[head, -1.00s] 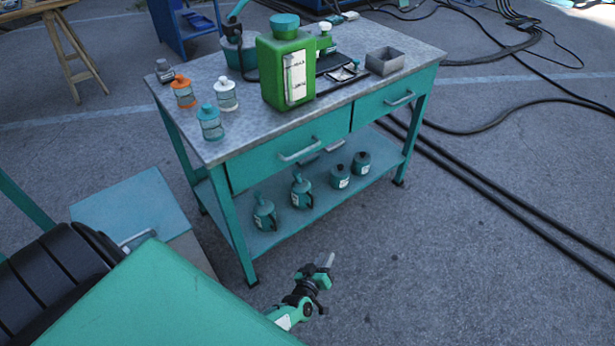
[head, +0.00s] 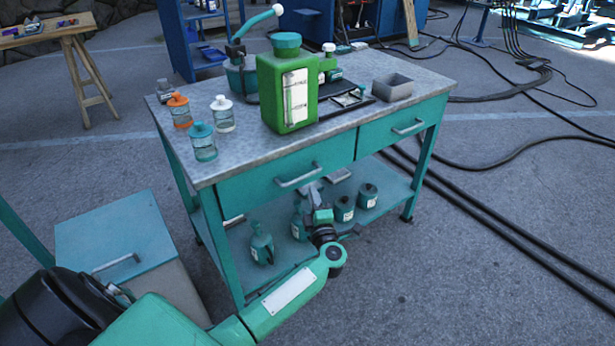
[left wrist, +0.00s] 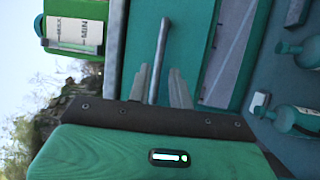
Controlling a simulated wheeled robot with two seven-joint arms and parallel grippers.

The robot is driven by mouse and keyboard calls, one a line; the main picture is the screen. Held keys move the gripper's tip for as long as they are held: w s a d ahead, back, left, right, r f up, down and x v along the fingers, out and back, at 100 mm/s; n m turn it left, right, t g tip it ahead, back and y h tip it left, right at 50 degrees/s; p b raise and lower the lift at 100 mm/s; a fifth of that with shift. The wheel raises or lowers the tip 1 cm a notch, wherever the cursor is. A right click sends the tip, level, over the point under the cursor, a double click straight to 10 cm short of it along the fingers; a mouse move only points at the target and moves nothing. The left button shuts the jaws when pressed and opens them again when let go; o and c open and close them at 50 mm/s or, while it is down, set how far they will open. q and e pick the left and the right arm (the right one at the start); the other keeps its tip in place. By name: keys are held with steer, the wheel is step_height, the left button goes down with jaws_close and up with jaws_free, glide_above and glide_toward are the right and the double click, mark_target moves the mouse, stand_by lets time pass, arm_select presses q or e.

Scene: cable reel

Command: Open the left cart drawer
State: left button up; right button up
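The teal cart (head: 350,140) has two drawers side by side under its grey top. The left drawer (head: 262,181) looks closed, its front flush with the frame. Its grey bar handle (head: 298,176) also shows upright in the left wrist view (left wrist: 161,50). My left gripper (head: 310,190) is just below and in front of this handle. In the left wrist view its two fingers (left wrist: 161,80) are apart, with the bar between them in the picture. I cannot tell whether they touch it. The right drawer (head: 400,128) looks closed. My right gripper is not in view.
A green canister (head: 275,100), several small bottles and a grey bin (head: 393,88) stand on the cart top. The lower shelf (head: 240,268) holds several containers behind my left arm. A blue-topped box (head: 110,235) stands at left. Cables (head: 510,225) lie on the floor at right.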

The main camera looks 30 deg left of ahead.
mark_target(308, 176)
arm_select(q)
steer(key=x, duration=0.8)
steer(key=shift+w+a, duration=0.2)
steer(key=shift+w, duration=0.05)
jaws_close()
